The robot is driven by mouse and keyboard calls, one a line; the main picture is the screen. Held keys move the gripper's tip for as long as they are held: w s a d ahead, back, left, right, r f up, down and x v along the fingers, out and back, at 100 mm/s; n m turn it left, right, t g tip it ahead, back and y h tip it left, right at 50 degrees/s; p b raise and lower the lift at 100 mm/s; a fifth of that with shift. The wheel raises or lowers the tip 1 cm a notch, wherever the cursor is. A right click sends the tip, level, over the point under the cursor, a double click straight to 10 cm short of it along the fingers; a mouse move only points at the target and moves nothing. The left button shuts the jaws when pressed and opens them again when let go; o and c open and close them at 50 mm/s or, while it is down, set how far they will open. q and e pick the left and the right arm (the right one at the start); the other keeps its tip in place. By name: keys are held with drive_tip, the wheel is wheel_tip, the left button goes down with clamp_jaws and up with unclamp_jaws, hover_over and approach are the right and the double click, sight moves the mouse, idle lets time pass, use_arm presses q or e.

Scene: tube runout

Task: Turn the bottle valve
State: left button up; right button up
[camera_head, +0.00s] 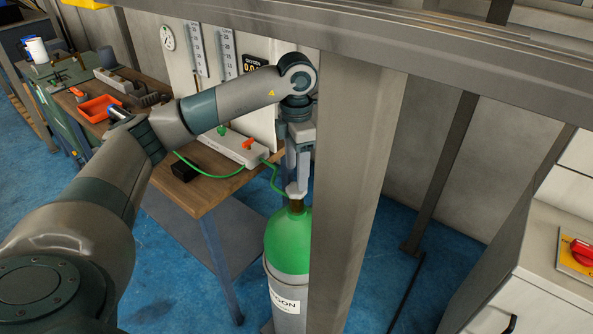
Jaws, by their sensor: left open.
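A gas bottle (288,240) with a green shoulder and a grey body stands upright at the centre, its label partly readable as "GON". A grey pillar hides its right side. My left arm reaches in from the left, and my left gripper (297,186) points down directly above the bottle's neck. The gripper is open, with its fingertips at the valve (297,205), which is mostly hidden by them. I cannot tell whether the fingers touch it. My right gripper is out of view.
The grey pillar (352,180) stands close to the right of my gripper, under a wide beam (420,45). A wooden bench (215,187) at left carries a white manifold (235,147), a green hose and an orange tray (98,107). A cabinet with a red knob (580,251) is at right.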

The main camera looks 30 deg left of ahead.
use_arm(q)
drive_tip(key=shift+r+p, duration=0.3)
drive_tip(key=shift+r, duration=0.65)
drive_tip(key=shift+r, duration=0.75)
wheel_tip(320, 180, up, 16)
drive_tip(key=shift+b, duration=0.35)
drive_tip(key=shift+f, duration=0.1)
